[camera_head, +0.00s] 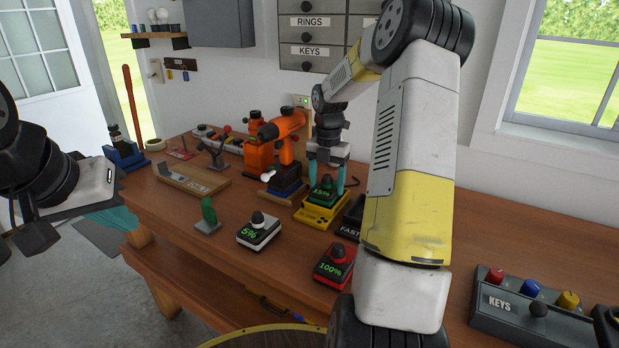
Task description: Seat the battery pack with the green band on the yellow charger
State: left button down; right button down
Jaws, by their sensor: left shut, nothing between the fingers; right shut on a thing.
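The battery pack with the green band (324,190) has a display that seems to read 15%. It is at the yellow charger (313,216), over its top; I cannot tell whether it is fully down or slightly above. My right gripper (327,178) comes from above with teal fingers on either side of the pack, shut on it. My arm hides part of the area to the right. My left gripper (117,219) is shut and empty off the table's left edge, partly hidden by its own wrist.
A white-banded 5% pack (258,230) and a red-banded 100% pack (334,265) stand in front. A black charger marked FAST (347,230) is right of the yellow one. An orange drill (275,145) stands behind. A KEYS box (520,308) is at right.

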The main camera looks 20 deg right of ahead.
jog(key=shift+f, duration=0.35)
grip_release()
dwell(0.4)
jog(key=shift+r, duration=0.1)
jog(key=shift+r, duration=4.35)
